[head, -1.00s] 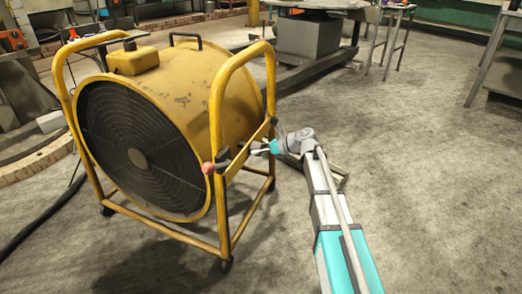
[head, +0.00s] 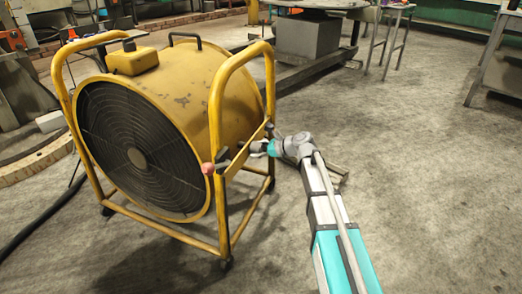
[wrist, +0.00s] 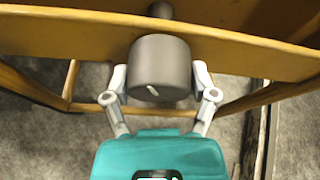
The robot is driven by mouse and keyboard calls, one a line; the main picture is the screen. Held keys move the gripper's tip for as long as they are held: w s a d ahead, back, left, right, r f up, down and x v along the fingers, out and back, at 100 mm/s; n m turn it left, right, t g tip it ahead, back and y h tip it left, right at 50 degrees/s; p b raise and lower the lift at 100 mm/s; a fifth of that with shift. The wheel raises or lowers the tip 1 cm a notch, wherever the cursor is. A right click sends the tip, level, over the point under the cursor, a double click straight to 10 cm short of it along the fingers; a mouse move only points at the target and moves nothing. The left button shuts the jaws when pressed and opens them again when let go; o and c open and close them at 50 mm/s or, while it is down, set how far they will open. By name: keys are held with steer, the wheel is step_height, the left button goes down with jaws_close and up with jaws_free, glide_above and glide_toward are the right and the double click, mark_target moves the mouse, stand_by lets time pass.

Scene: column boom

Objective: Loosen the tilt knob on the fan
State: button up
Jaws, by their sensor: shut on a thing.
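The yellow drum fan (head: 200,105) stands in its tubular frame on the left of the head view. In the wrist view, the grey cylindrical tilt knob (wrist: 160,62) sits against a yellow frame bar, with a short slanted white mark on its face. My gripper (wrist: 160,85) is shut on the knob, one finger on each side.
A red ball end (head: 208,168) and a dark fitting (head: 223,156) stick out at the frame's front right post. A grey-based table (head: 307,37) stands behind. A black cable (head: 40,222) lies at left.

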steer(key=n+t, duration=0.1)
steer(key=n+t+b, duration=0.1)
steer(key=n, duration=0.1)
steer(key=shift+s+a, duration=0.15)
steer(key=shift+a, duration=0.05)
steer(key=shift+n+t+b, duration=0.35)
steer(key=shift+n+t, duration=0.35)
steer(key=shift+n, duration=0.3)
steer(key=o, duration=1)
steer(key=shift+h, duration=0.3)
steer(key=shift+d, duration=0.1)
